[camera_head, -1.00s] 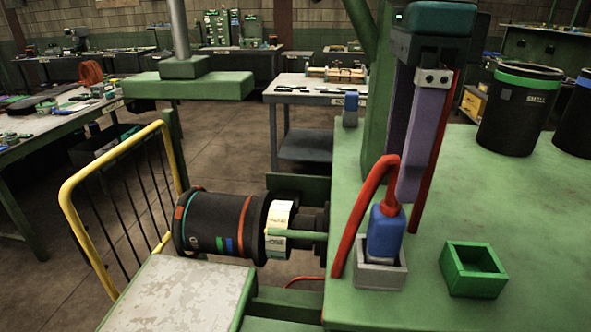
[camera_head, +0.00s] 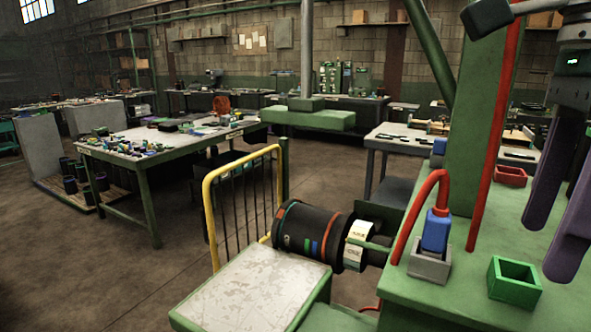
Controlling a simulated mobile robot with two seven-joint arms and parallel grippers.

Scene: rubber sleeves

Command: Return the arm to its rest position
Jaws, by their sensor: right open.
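My right gripper (camera_head: 546,248) hangs at the right edge of the head view, its two purple fingers pointing down and apart, with nothing between them. Its dark wrist is partly cut off by the picture edge. A blue plug-like piece (camera_head: 436,232) with a red hose (camera_head: 412,208) on top stands upright in a grey square holder (camera_head: 428,267) on the green bench (camera_head: 465,300). The gripper is to the right of it and apart from it. My left gripper is out of view.
An open green box (camera_head: 514,284) sits below and left of the right gripper; a red box (camera_head: 510,177) lies further back. A black ringed drum (camera_head: 312,234) lies sideways left of the bench, behind a pale-topped platform (camera_head: 245,290) with a yellow rail (camera_head: 208,215). A green post (camera_head: 478,120) rises from the bench.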

